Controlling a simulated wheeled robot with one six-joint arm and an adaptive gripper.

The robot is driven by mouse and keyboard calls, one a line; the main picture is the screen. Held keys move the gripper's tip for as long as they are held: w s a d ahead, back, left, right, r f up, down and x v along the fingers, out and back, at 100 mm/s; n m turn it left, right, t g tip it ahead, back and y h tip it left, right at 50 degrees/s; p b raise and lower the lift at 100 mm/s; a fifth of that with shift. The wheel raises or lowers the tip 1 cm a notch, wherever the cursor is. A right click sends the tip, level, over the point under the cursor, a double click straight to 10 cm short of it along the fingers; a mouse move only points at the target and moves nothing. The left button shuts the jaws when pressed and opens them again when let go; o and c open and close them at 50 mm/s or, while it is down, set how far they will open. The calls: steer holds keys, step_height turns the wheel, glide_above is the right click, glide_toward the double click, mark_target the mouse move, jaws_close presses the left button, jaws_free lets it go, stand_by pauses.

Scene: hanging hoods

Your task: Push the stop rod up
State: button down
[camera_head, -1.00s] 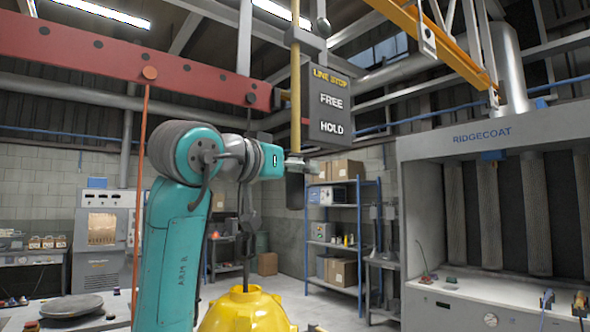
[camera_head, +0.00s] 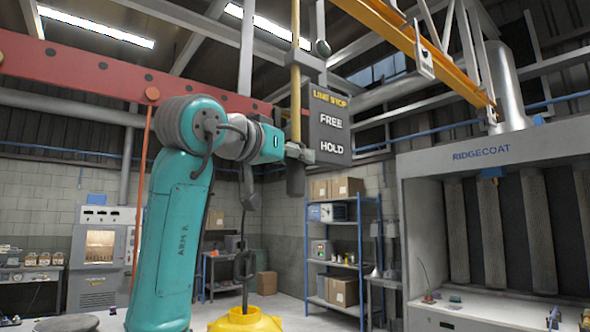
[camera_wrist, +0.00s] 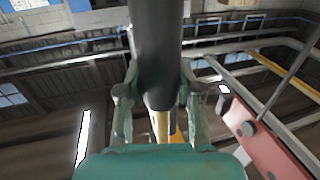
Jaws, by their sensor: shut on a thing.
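The stop rod (camera_head: 295,90) hangs upright, a yellow bar with a dark grip (camera_head: 295,182) at its lower end. It hangs just left of a dark LINE STOP sign (camera_head: 329,105), which reads FREE above and HOLD below. My gripper (camera_head: 298,152) is shut on the dark grip near its top, about level with HOLD. In the wrist view the dark grip (camera_wrist: 155,45) stands between both fingers of my gripper (camera_wrist: 157,90). A short piece of the yellow rod (camera_wrist: 161,125) shows beyond it, mostly hidden by my gripper body.
A red beam (camera_head: 90,82) crosses behind my arm at left. An orange overhead rail (camera_head: 440,55) runs at upper right. A RIDGECOAT booth (camera_head: 480,150) stands at right, blue shelves (camera_head: 340,240) at the back. A yellow hood (camera_head: 245,320) hangs low in front.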

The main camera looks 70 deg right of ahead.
steer(key=shift+r, duration=0.25)
steer(key=c, duration=0.7)
jaws_free()
steer(key=shift+c, duration=0.2)
steer(key=shift+f, duration=0.1)
steer(key=v, duration=1.2)
